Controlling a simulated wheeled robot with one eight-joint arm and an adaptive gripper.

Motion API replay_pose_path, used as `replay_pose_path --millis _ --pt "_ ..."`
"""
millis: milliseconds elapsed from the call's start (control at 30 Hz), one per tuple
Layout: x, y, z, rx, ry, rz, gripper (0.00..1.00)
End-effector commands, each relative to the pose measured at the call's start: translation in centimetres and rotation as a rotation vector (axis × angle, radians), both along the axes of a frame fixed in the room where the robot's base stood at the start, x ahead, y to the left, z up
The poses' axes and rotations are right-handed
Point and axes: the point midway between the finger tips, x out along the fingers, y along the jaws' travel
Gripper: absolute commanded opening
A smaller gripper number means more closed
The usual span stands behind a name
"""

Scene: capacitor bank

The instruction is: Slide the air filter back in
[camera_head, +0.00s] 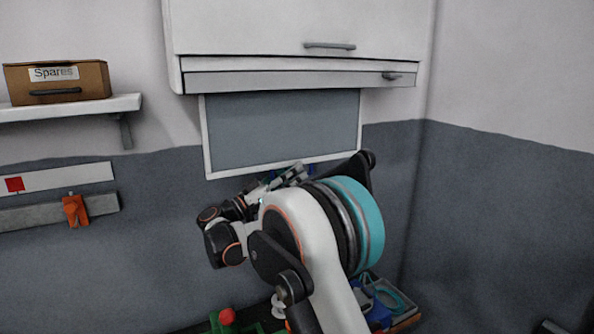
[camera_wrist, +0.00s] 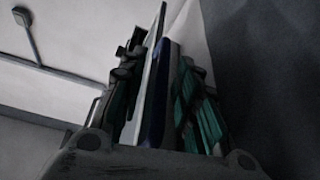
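The air filter appears to be the grey panel (camera_head: 285,125) with a white frame that hangs below the white wall cabinet. Its upper edge is hidden by the strip under the cabinet. My gripper (camera_head: 290,174) is at the lower edge of the panel. In the wrist view a thin white and dark blue plate (camera_wrist: 158,95), seen nearly edge-on, stands between the two dark and teal fingers of my gripper (camera_wrist: 162,85). It fills the gap between them, so the gripper looks shut on it. The exact contact is partly hidden.
The white cabinet (camera_head: 300,25) has a grey handle. The strip (camera_head: 290,80) below it has a small latch at right. A shelf (camera_head: 70,107) with a Spares box (camera_head: 57,81) is at left. An orange clip (camera_head: 75,210) hangs on a rail. A tray (camera_head: 400,305) stands below.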

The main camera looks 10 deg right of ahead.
Motion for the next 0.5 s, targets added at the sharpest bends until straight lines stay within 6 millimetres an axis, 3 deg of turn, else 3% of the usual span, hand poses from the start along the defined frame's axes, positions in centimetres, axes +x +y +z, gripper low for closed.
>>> replay_pose_path --millis 200,500 --pt "0.51 -1.44 0.63 0.0 0.001 0.001 0.3" --pt "0.56 -1.55 0.67 0.0 0.001 0.001 0.3"
